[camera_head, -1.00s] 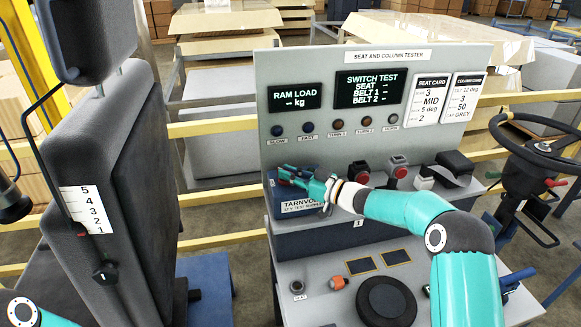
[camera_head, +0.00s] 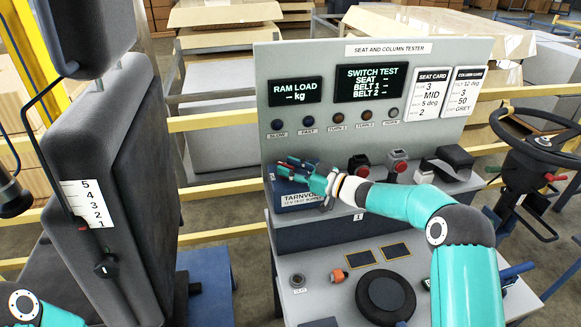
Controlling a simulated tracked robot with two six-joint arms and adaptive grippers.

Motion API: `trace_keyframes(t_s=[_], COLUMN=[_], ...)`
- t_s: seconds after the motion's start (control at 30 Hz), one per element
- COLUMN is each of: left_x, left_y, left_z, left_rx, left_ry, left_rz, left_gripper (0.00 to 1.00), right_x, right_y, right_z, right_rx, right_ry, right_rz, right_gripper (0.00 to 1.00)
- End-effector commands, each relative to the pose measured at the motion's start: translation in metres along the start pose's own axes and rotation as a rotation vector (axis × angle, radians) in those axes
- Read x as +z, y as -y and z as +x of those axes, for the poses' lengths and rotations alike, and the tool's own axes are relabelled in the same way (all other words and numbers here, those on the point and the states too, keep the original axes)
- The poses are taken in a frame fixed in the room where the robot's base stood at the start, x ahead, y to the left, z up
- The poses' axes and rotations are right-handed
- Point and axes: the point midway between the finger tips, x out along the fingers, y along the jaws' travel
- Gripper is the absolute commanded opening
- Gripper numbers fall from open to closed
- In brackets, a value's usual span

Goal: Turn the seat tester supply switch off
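The seat and column tester (camera_head: 400,125) stands in the middle, with its screens lit. Its ram load screen (camera_head: 295,91) reads "-- kg", and its switch test screen (camera_head: 375,83) shows dashes. The blue test supply box (camera_head: 306,198), labelled TARNVOLT, sits on the tester's shelf. My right gripper (camera_head: 287,168) reaches in from the right over the left part of this box, its fingers low against the top. I cannot tell whether it touches. No supply switch shows clearly; the gripper hides part of the box. The finger gap is too small to judge. My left gripper is out of view.
Red-topped switches (camera_head: 359,165) stand right of the supply box. The grey seat (camera_head: 105,185) is at left and a steering wheel (camera_head: 540,140) at right. Yellow rails run behind.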

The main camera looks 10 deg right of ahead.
Motion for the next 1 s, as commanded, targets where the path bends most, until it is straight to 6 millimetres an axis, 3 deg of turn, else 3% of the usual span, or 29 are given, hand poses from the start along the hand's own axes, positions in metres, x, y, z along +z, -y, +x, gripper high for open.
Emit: trace_keyframes(t_s=[0.6,1.0], left_x=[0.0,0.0], left_y=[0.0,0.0], left_z=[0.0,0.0], left_rx=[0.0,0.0], left_ry=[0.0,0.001], left_rz=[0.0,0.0], left_gripper=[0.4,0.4], right_x=[0.001,0.001], right_y=[-0.002,-0.001], right_z=[-0.104,-0.116], right_rx=[0.003,0.001], right_ry=[0.0,-0.001], right_rz=[0.0,0.0], right_gripper=[0.39,0.39])
